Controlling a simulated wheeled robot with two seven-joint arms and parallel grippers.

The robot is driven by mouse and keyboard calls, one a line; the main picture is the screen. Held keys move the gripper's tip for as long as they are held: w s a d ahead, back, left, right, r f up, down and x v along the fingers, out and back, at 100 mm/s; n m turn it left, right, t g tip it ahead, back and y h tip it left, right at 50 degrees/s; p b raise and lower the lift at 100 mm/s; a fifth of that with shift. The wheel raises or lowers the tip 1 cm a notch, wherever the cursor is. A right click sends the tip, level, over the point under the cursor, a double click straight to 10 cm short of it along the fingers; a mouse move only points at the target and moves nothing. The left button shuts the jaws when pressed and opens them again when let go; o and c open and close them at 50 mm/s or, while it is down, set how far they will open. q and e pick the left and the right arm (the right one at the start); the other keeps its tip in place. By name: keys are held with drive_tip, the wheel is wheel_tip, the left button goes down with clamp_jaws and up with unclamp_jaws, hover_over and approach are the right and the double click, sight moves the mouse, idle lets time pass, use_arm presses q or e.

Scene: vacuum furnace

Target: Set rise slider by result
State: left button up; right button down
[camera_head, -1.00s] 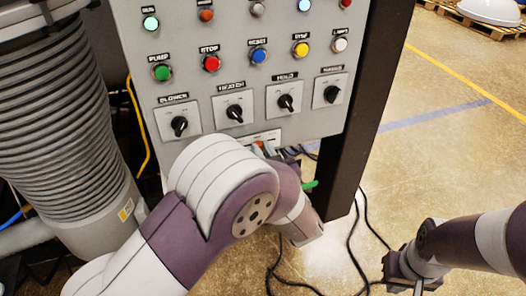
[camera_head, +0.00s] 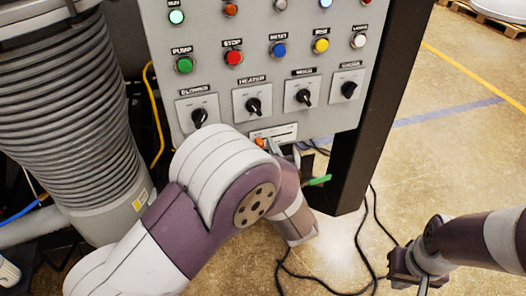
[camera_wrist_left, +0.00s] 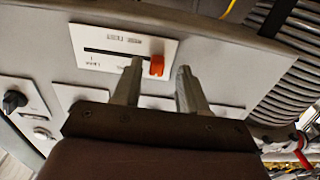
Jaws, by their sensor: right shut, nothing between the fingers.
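The slider plate (camera_head: 284,131) is white and sits low on the grey control panel, partly hidden by my left arm. In the left wrist view, the plate (camera_wrist_left: 95,60) shows a dark slot and an orange slider knob (camera_wrist_left: 157,65) at the slot's right end. The orange knob (camera_head: 261,142) also shows at the plate's left end in the head view. My left gripper (camera_wrist_left: 161,69) is open, with its fingertips on either side of the knob; I cannot tell whether they touch it. My right gripper (camera_head: 397,280) is shut and empty, low at the right, away from the panel.
Above the slider are several black rotary switches (camera_head: 252,105) and rows of coloured buttons (camera_head: 233,58). A ribbed grey hose (camera_head: 65,110) stands left of the panel, a dark post (camera_head: 360,160) at its right. Black cables (camera_head: 360,250) lie on the open floor.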

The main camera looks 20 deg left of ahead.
use_arm(q)
drive_tip(key=v, duration=1.2)
drive_tip(key=shift+s+d, duration=0.15)
drive_tip(key=shift+s, duration=0.15)
